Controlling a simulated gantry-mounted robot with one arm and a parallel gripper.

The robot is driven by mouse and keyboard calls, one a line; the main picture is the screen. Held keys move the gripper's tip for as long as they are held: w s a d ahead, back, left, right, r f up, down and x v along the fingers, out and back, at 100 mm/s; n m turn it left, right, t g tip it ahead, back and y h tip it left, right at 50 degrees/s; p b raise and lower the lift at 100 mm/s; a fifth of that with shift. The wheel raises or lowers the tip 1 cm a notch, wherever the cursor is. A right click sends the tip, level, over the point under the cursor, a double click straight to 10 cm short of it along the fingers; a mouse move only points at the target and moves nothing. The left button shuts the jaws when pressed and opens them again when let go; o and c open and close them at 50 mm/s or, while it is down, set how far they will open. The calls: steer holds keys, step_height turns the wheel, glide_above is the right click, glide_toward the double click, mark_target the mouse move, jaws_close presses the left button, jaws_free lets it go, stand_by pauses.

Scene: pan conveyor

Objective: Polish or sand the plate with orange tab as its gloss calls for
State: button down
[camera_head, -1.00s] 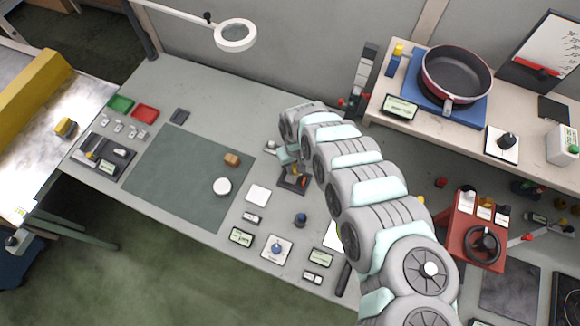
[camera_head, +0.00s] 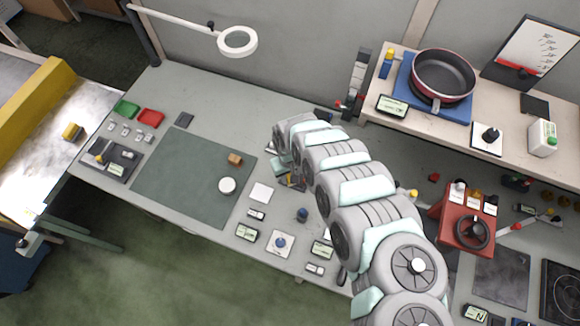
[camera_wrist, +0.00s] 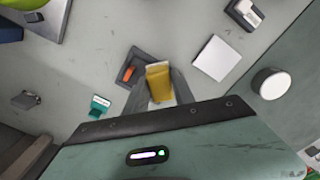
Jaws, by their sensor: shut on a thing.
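My gripper (camera_wrist: 160,88) is shut on a yellow block-like piece (camera_wrist: 158,80), seen from above in the wrist view. Its underside is hidden. Just left of it, a small orange piece (camera_wrist: 129,73), perhaps the orange tab, shows in a dark grey square holder (camera_wrist: 136,61) on the bench. I cannot tell whether the yellow piece touches the holder, and no plate face or gloss can be made out. In the head view my arm covers most of this spot. A brown block (camera_head: 235,159) and a white round pad (camera_head: 227,185) lie on the green mat (camera_head: 180,175).
A white square (camera_head: 262,192) lies between the mat and my gripper. Several small displays and a blue knob (camera_head: 281,242) line the bench's front. Green (camera_head: 126,109) and red (camera_head: 150,117) trays stand at the left. The bench behind the mat is mostly clear.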

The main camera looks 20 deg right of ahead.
mark_target(289, 175)
steer(key=shift+r+p, duration=1.95)
steer(key=shift+r, duration=0.5)
